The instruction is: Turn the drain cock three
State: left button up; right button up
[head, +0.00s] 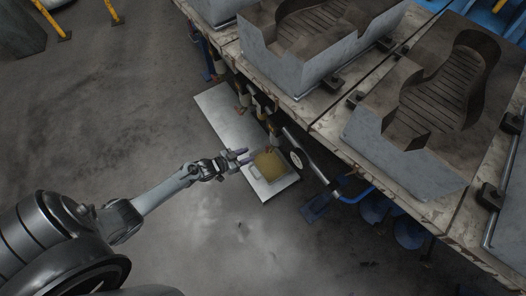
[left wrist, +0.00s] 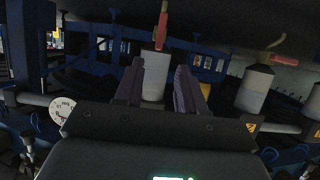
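My left gripper (head: 243,157) is beside the mould table, low near its edge. A second pale cylinder (left wrist: 254,88) is to the right, with a red lever (left wrist: 281,57) lying slantwise. I cannot read which cock is number three. In the head view the cocks under the table edge are small and dark. My right gripper is not in view.
A metal tray (head: 214,100) lies below the table edge, with a yellowish block (head: 268,165) near its front end. A white round tag (left wrist: 62,109) hangs at left on a pipe. Large grey sole moulds (head: 398,165) stand on the table.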

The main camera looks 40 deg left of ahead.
aim_at(266, 148)
pick_arm(q)
jog(key=b+x, duration=0.4)
jog(key=x, duration=0.4)
jog(key=shift+f+b, duration=0.2)
jog(key=shift+b, duration=0.1)
jog(key=shift+w+d+f+b, duration=0.1)
jog(key=shift+w+b, duration=0.15)
jog(key=shift+w, duration=0.1)
jog(key=shift+w+d+f+b, duration=0.1)
jog(key=shift+w+b, duration=0.1)
jog(key=shift+w, duration=0.15)
grip_shut()
